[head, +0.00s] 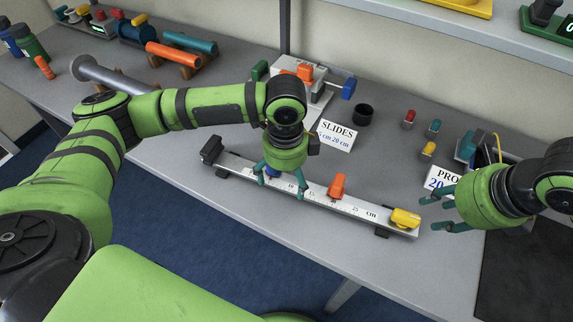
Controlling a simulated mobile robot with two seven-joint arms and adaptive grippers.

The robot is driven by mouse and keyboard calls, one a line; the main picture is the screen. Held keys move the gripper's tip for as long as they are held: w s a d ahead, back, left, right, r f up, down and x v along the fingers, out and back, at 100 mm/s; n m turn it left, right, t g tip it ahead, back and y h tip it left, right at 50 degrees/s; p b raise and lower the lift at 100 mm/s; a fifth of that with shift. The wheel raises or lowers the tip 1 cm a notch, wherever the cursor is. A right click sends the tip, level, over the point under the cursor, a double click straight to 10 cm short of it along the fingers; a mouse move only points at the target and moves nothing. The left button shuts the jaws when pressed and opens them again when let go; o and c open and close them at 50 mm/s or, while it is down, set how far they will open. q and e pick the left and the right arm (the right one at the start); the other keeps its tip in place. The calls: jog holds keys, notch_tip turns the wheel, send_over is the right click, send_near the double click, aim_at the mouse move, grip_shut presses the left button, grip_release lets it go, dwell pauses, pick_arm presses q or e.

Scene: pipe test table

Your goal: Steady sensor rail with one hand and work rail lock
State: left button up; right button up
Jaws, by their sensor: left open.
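The sensor rail (320,197) is a pale metal bar with a centimetre scale, lying diagonally on the grey table near its front edge. A black block (211,150) is at its left end, an orange slider (337,185) right of its middle, and a yellow piece, perhaps the rail lock (405,218), at its right end. My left gripper (281,187) points down over the rail's left half, fingers apart around a partly hidden blue piece (272,172); contact cannot be told. My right gripper (428,213) is open and empty, just right of the yellow piece.
Behind the rail stand a SLIDES card (336,134), a black cup (363,115) and a grey fixture (318,95). Several small coloured pieces lie to the right, near a second card (441,181). Pipes (173,55) lie at the back left. A shelf (480,38) overhangs the back right.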

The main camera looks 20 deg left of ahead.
aim_at(408, 218)
pick_arm(q)
jog(key=shift+f, duration=1.55)
jog(key=c, duration=1.7)
pick_arm(e)
jog(key=o, duration=0.5)
jog(key=w+a+r+n+g+h, duration=0.2)
jog(key=a+r+n+g+h, duration=0.1)
jog(key=n, duration=0.6)
notch_tip(408, 218, down, 12)
jog(key=shift+f, duration=0.15)
pick_arm(q)
jog(key=shift+s, duration=0.1)
